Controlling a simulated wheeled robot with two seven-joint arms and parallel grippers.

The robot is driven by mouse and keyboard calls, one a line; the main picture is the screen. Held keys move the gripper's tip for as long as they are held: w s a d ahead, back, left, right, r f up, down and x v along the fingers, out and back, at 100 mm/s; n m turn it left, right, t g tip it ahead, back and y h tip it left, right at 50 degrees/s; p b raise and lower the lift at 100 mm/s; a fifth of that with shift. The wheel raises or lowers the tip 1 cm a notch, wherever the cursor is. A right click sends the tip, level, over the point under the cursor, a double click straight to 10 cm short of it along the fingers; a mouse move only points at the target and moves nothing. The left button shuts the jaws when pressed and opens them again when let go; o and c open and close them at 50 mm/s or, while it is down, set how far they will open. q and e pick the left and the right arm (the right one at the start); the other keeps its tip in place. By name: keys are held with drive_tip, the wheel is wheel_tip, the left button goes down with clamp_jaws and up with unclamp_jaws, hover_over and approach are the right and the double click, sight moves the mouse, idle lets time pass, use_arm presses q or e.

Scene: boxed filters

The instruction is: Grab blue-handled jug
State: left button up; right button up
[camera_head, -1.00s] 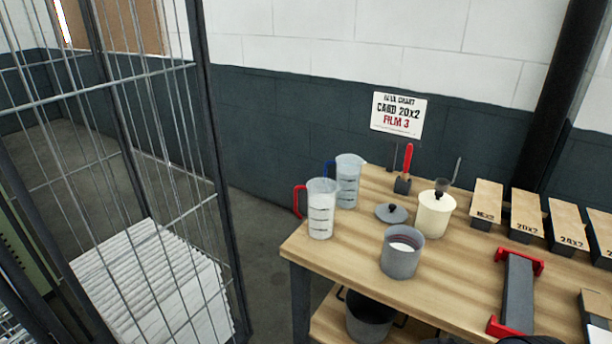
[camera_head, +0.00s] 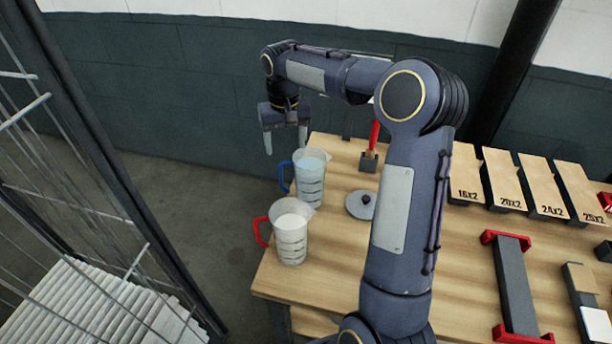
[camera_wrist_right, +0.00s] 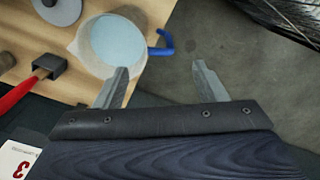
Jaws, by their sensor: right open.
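The blue-handled jug (camera_head: 310,178) is clear with dark markings and stands upright near the table's back left corner. Its blue handle (camera_head: 284,177) points left. My right gripper (camera_head: 285,145) is open and empty, pointing down above and just behind the jug. In the right wrist view the jug (camera_wrist_right: 112,45) shows from above, holding pale blue liquid, with its handle (camera_wrist_right: 163,43) beyond the gap between the open fingers (camera_wrist_right: 160,85). No contact shows. A red-handled jug (camera_head: 291,238) with white contents stands in front of the blue-handled one. My left gripper is not in view.
A grey lid (camera_head: 360,204) lies right of the jugs, with a red-handled tool in a dark block (camera_head: 368,162) behind it. Labelled boxes (camera_head: 500,180) line the table's back right. A wire cage (camera_head: 120,190) stands left of the table (camera_head: 335,255). Floor lies between them.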

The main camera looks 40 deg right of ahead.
sight(286, 163)
wheel_tip(286, 163, down, 8)
drive_tip(key=shift+r+p, duration=0.15)
drive_tip(key=shift+p, duration=0.45)
drive_tip(key=shift+c, duration=0.5)
drive_tip(key=shift+r, duration=0.1)
clamp_jaws()
